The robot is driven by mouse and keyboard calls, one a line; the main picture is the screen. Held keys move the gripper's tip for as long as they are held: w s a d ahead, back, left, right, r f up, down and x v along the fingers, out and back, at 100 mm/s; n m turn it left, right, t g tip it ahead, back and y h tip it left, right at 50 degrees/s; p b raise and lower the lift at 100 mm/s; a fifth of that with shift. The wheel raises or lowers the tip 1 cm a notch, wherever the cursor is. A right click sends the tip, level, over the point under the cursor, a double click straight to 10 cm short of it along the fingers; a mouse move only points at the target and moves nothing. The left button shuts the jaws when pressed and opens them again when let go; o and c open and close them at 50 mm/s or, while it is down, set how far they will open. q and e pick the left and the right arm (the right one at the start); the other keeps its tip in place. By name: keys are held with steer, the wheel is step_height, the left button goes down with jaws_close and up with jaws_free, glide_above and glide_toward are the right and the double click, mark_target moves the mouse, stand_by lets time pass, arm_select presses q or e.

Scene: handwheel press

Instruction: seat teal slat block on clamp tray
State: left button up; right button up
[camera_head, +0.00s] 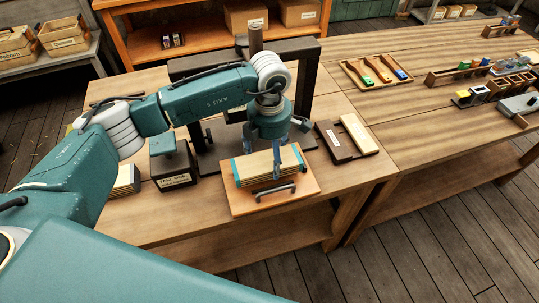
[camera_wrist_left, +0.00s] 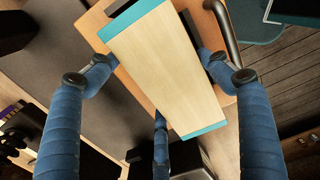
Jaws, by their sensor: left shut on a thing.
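The teal slat block (camera_head: 256,167) is a stack of pale wooden slats with teal ends. In the head view it is over the clamp tray (camera_head: 240,206), an orange-brown wooden board with a dark metal handle at its front. My left gripper (camera_head: 284,160) reaches down from above and is shut on the block. In the left wrist view, the blue fingers of the left gripper (camera_wrist_left: 165,78) are around the block (camera_wrist_left: 160,60), and part of the tray (camera_wrist_left: 213,35) shows beneath. Whether the block touches the tray is hard to tell. My right gripper is not in view.
The dark press frame (camera_head: 302,80) stands behind the tray. A dark labelled box (camera_head: 172,165) and another slat stack (camera_head: 126,180) are to its left. A dark board with a pale slat (camera_head: 345,138) lies to its right. Bare tabletop (camera_head: 365,175) is at the right front.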

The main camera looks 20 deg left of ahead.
arm_select(q)
steer(key=shift+f+b, duration=0.95)
steer(key=shift+f, duration=0.1)
steer(key=o, duration=1.5)
steer(key=shift+r, duration=0.1)
step_height(320, 180, up, 7)
steer(key=shift+r, duration=0.2)
